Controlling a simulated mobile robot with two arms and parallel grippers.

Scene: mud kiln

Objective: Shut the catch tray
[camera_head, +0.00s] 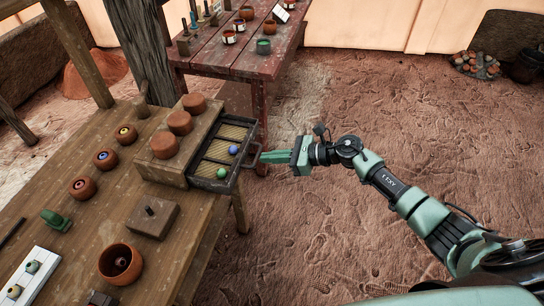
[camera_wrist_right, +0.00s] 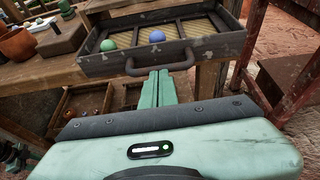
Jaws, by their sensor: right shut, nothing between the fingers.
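The catch tray (camera_head: 238,168) is a dark, shallow drawer with slatted compartments, sticking out from a wooden box (camera_head: 160,172) on the workbench. A blue ball (camera_head: 233,150) and a green ball (camera_head: 221,173) lie in it. Its dark front wall (camera_wrist_right: 215,50) and bowed handle (camera_wrist_right: 131,69) show in the right wrist view. My right gripper (camera_head: 263,157) is shut and empty, its green fingertips pointing at the tray front by the handle. The wrist view shows the fingertips (camera_wrist_right: 159,74) at the handle's middle; I cannot tell whether they touch. My left gripper is not in view.
The workbench (camera_head: 60,215) holds several clay bowls and a wooden block (camera_head: 152,217). A red table (camera_head: 236,62) with pots stands behind. The floor (camera_head: 400,110) right of the bench is open.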

